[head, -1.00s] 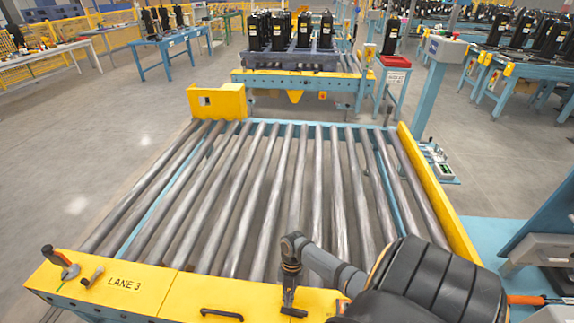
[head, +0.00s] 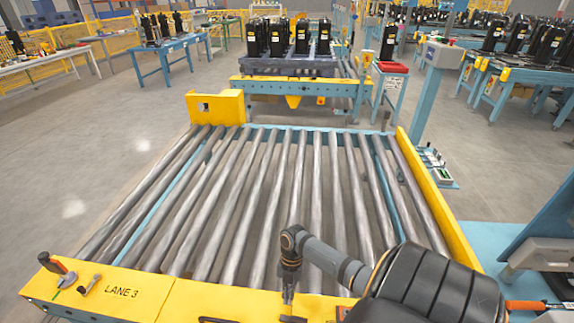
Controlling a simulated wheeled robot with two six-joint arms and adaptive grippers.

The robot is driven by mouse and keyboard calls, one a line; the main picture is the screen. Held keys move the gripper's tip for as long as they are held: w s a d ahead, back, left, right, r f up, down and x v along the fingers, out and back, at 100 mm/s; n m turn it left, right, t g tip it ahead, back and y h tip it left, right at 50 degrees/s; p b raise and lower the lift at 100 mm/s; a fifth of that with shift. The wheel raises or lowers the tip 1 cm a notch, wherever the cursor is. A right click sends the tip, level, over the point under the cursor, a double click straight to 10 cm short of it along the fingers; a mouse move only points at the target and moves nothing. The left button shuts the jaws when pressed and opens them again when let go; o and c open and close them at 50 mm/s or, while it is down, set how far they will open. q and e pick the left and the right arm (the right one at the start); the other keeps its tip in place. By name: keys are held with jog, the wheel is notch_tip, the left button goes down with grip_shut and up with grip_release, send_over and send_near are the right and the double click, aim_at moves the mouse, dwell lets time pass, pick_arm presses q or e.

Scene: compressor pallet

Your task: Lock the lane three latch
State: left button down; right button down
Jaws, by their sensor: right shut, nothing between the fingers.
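The yellow front beam of lane three (head: 185,300) carries the printed label LANE 3 (head: 121,291). At its left end stands a lever with a dark grip and an orange-red collar (head: 52,265), tilted up and to the left. A small grey crank-like lever (head: 90,285) sits between it and the label. I cannot tell which of the two is the latch. My right gripper (head: 288,298) points down over the beam, well right of both levers. It is shut and empty. My left gripper is out of view.
A roller bed (head: 270,200) lies behind the beam, empty, with a yellow rail (head: 435,195) on its right and a yellow block (head: 216,107) at its far left. A black handle (head: 220,320) is on the beam. Clear floor (head: 90,160) lies left.

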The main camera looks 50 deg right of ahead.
jog(key=v, duration=0.7)
jog(key=shift+r, duration=0.3)
